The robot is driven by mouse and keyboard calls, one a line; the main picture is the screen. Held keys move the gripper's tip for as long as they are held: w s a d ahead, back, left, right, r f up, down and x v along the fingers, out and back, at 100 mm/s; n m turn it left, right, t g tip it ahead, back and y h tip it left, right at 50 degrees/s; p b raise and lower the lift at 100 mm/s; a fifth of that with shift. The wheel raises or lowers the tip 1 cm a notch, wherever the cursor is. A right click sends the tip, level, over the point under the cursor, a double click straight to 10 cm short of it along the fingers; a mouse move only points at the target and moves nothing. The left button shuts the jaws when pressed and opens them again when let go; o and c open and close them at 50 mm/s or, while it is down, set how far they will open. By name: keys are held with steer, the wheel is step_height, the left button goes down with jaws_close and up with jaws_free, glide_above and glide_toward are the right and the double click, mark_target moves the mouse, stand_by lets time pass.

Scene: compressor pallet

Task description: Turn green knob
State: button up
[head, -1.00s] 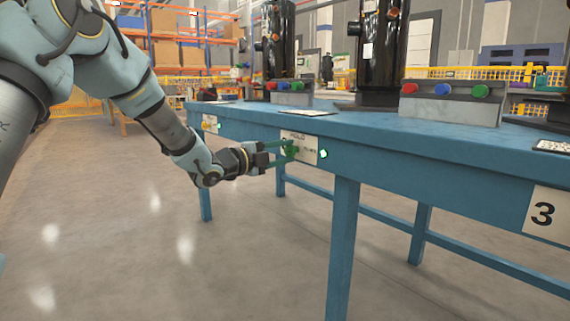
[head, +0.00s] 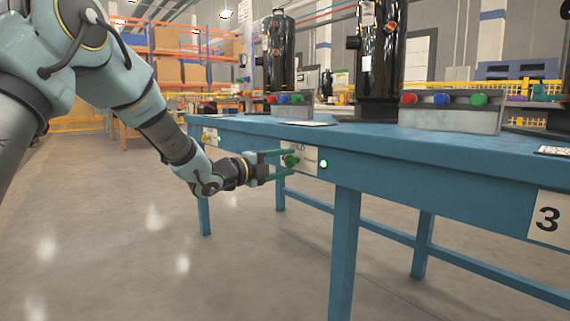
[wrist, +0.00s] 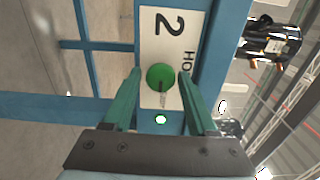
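The green knob (head: 289,160) is on a white label plate (head: 311,168) on the front edge of the blue table. In the wrist view the round green knob (wrist: 160,77) has a dark line on its face, and the plate (wrist: 190,32) carries a "2". My gripper (head: 287,161) is in front of the knob. In the wrist view my gripper (wrist: 160,73) is open, with one green finger on each side of the knob. A narrow gap shows between the knob and each finger. How deep the fingertips reach around it is hard to tell.
A lit green lamp (head: 323,164) sits right of the knob. A yellow knob (head: 205,139) is further left on the table edge. Button boxes (head: 450,112) and black compressors (head: 381,50) stand on the table (head: 430,165). The floor left of the table is clear.

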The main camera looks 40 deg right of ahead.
steer(key=shift+o, duration=1)
steer(key=shift+a, duration=0.1)
steer(key=a+p, duration=0.3)
steer(key=a, duration=0.7)
steer(key=shift+w+a, duration=0.3)
steer(key=shift+w, duration=0.05)
